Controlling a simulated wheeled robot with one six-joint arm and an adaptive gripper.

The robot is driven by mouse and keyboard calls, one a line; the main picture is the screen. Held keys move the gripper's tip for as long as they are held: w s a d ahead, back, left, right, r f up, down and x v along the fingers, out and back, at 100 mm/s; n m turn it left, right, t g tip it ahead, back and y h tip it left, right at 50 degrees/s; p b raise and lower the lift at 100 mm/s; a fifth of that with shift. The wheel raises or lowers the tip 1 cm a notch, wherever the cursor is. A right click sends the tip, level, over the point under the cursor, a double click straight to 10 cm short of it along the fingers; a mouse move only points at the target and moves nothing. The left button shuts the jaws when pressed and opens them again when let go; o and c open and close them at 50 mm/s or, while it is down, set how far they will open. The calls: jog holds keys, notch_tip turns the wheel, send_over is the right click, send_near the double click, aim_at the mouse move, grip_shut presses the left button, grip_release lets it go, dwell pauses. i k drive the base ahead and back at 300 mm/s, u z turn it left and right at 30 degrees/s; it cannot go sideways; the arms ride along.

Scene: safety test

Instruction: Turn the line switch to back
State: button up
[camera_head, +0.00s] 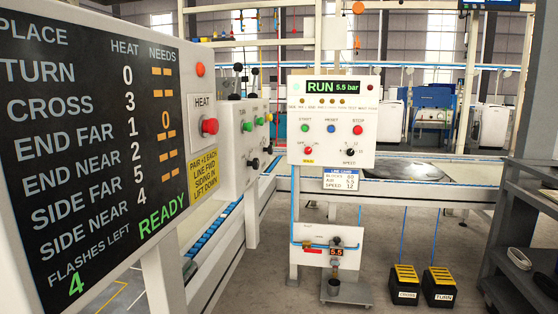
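The control panel (332,121) stands upright in the middle, with a green "RUN 5.5 bar" display (333,87). It has green, blue and red buttons in a row. Below them are a red knob (308,151) at left and a black knob (357,157) marked SPEED at right. A white box (234,145) at left, seen edge-on, carries black-balled levers and several coloured knobs. I cannot read which control is the line switch or which way it points. My gripper is not in view.
A black board (95,120) reading READY fills the left, beside a HEAT box with a red button (210,126). A yellow note mentions LINE FWD. Two yellow-topped pedals (406,274) lie on the floor. A dark shelf (525,245) stands at right.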

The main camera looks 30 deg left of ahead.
aim_at(256, 163)
jog(key=u, duration=0.3)
jog(key=i, duration=0.75)
jog(key=u, duration=1.25)
jog(key=i, duration=0.45)
jog(key=u, duration=0.4)
